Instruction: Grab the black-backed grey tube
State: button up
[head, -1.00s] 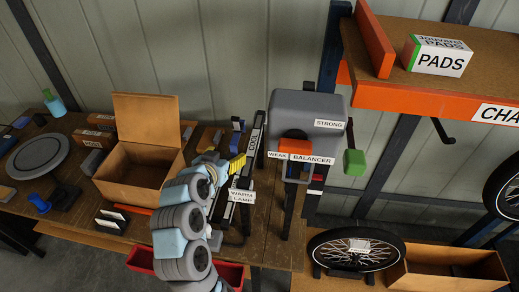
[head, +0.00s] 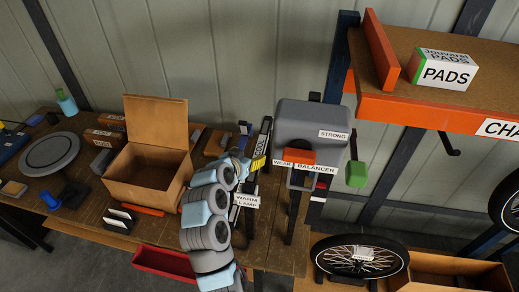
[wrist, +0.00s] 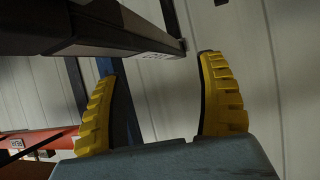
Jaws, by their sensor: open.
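My gripper (head: 258,162) is at the lamp stand labelled COOL and WARM LAMP (head: 246,200), over the back right part of the bench. In the wrist view its two yellow fingers (wrist: 163,65) are spread apart with nothing between them. A dark bar of a frame crosses the upper left there, close to the fingers. I cannot make out a black-backed grey tube for certain in either view. Small grey and dark items (head: 215,142) lie behind the open box, partly hidden, and are too small to name.
An open cardboard box (head: 145,183) stands mid-bench, left of my arm. A grey BALANCER machine (head: 310,122) stands right of the gripper. An orange-edged shelf (head: 430,108) with a PADS box (head: 444,70) is at upper right. A red bin (head: 160,262) sits below the bench front.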

aim_at(259, 149)
jog(key=shift+p+x, duration=0.35)
jog(key=shift+x, duration=1.35)
jog(key=shift+w, duration=0.1)
jog(key=shift+w+d+f+p, duration=0.2)
jog(key=shift+w+d+p, duration=0.25)
jog(key=shift+w, duration=0.15)
jog(key=shift+w+d+f+p, duration=0.15)
jog(key=shift+w+d+p, duration=0.3)
jog(key=shift+w, duration=0.15)
jog(key=shift+w+d+f, duration=0.15)
jog(key=shift+w+f, duration=0.15)
jog(key=shift+w, duration=0.25)
jog(key=shift+w+d+f, duration=0.15)
jog(key=shift+w+f, duration=0.15)
jog(key=shift+f, duration=0.05)
jog(key=shift+c, duration=0.4)
grip_shut()
